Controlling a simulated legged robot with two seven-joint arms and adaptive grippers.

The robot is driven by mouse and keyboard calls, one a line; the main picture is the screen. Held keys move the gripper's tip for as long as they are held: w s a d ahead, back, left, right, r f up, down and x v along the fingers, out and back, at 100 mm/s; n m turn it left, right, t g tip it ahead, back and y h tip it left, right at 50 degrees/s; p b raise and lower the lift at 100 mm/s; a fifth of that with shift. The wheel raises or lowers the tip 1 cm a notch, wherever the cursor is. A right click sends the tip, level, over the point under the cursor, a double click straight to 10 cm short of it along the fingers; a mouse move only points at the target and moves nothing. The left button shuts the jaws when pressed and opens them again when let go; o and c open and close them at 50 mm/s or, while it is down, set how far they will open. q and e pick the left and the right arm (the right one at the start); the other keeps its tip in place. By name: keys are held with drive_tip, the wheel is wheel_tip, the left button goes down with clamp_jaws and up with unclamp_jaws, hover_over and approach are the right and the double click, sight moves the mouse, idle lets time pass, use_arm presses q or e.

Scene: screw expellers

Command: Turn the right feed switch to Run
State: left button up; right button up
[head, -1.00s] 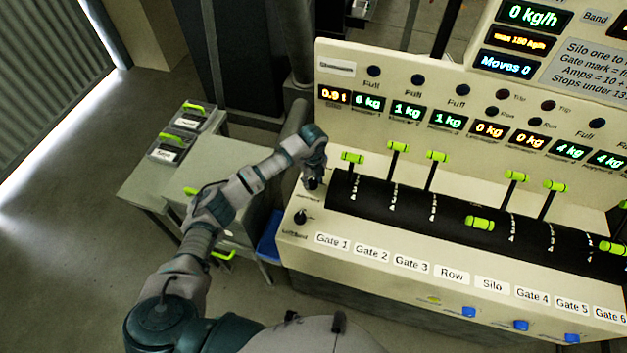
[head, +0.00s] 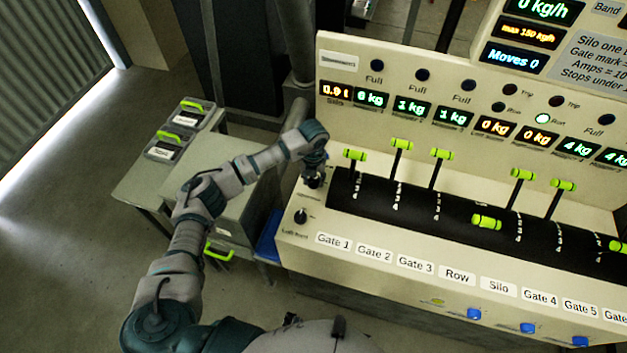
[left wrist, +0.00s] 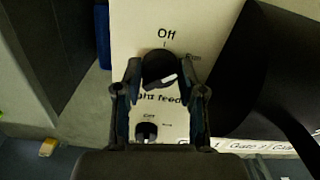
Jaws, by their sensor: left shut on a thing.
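The right feed switch is a black round knob (left wrist: 158,66) on the cream panel, with "Off" above it and a fainter label, apparently "Run", at its upper right. Its white pointer mark slants up to the right, toward that label. My left gripper (left wrist: 162,78) has its fingers on both sides of the knob and is shut on it. In the head view my left gripper (head: 314,180) is at the panel's left end and hides most of this switch. The left feed switch (head: 300,216) is below it and also shows in the left wrist view (left wrist: 147,130). My right gripper is not in view.
A green Run lamp (head: 542,118) is lit on the upright panel. Gate levers with green handles (head: 355,154) stand close to the right of my gripper. A side table (head: 150,172) with lidded boxes is at left, with open floor beyond.

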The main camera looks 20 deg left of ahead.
use_arm(q)
drive_tip(key=shift+f+m+b, duration=0.25)
drive_tip(key=shift+m+b, duration=0.1)
drive_tip(key=shift+m, duration=0.85)
drive_tip(key=shift+m+b, duration=0.3)
drive_tip(key=shift+r+m+b, duration=0.1)
drive_tip(key=shift+m+b, duration=0.25)
drive_tip(key=shift+m, duration=0.55)
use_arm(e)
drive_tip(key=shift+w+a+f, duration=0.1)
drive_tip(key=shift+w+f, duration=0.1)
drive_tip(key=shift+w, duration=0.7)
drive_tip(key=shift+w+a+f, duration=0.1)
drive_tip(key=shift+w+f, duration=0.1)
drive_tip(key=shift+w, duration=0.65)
use_arm(q)
drive_tip(key=o, duration=1.2)
drive_tip(key=shift+r, duration=0.1)
drive_tip(key=shift+c, duration=0.2)
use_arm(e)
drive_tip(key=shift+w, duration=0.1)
